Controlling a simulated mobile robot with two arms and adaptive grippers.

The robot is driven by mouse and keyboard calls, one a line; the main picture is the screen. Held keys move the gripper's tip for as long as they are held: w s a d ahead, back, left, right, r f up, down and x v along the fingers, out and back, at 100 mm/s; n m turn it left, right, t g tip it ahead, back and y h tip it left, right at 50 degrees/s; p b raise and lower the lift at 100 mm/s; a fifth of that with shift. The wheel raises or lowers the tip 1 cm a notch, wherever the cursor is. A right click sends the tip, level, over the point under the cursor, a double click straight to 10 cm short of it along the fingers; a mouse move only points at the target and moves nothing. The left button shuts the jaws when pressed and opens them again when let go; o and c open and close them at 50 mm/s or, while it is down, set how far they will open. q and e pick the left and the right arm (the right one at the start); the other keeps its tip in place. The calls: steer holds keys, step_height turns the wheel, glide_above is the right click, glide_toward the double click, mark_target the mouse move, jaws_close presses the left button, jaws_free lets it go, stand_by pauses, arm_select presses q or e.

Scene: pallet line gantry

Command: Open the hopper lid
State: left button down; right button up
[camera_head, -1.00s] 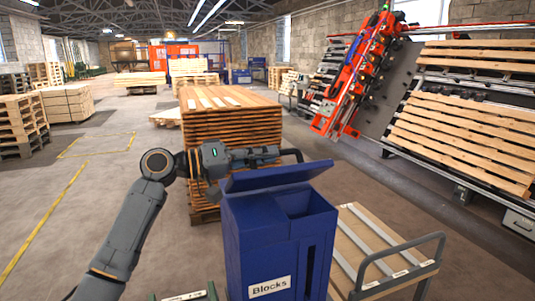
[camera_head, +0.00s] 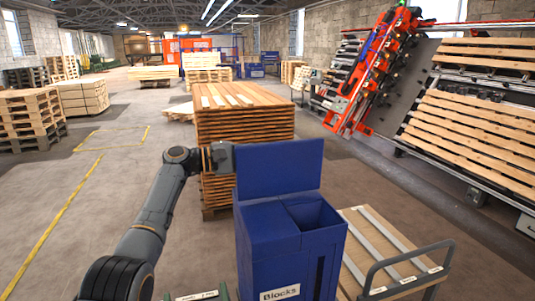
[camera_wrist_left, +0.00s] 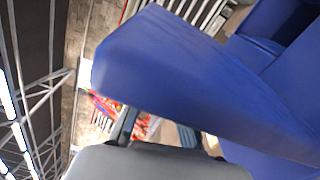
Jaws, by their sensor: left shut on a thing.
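The blue hopper (camera_head: 268,250), labelled "Blocks", stands at the lower middle of the head view. Its flat blue lid (camera_head: 280,168) stands nearly upright at the far edge, and the open top (camera_head: 312,214) shows. The lid also fills much of the left wrist view (camera_wrist_left: 190,80). My left arm reaches from the left to the lid's left side. In the head view, the lid hides my left fingers. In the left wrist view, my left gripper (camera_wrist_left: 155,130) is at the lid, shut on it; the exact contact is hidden. My right gripper is not in view.
A tall stack of wooden boards (camera_head: 240,125) stands close behind the lid. A flat cart with a grey handle (camera_head: 405,268) is right of the hopper. A red-orange gantry machine (camera_head: 372,75) and pallets are at the right.

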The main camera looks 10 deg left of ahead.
arm_select(q)
steer(key=shift+w+a+f+n, duration=0.25)
steer(key=shift+w+n, duration=0.3)
steer(key=shift+n, duration=0.15)
steer(key=c, duration=1.3)
jaws_free()
steer(key=shift+c, duration=0.2)
steer(key=v, duration=1.2)
